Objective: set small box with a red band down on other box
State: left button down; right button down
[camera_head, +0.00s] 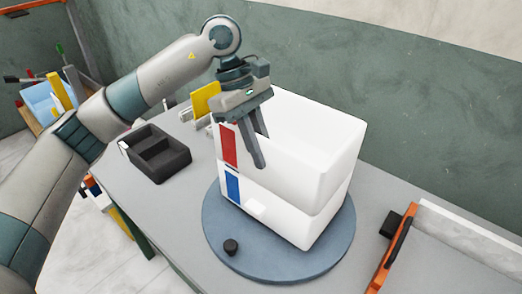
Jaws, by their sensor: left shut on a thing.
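A small white box with a red band (229,146) sits directly above another white box with a blue band (233,187). The two are roughly lined up, and I see no clear gap between them. I cannot tell whether the lower one bears the weight. My left gripper (262,152) comes down from above at the left end of the red-banded box and is shut on it. Its fingers cover part of that box near the band. The lower box stands on a round blue-grey plate (307,267). My right gripper is not in view.
A dark compartment tray (157,155) lies on the grey table (140,200) at the left. An orange-edged frame (391,255) with a dark handle is at the right. Yellow items (206,99) stand behind the boxes.

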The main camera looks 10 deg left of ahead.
pick_arm(q)
jog(key=c, duration=1.7)
grip_release()
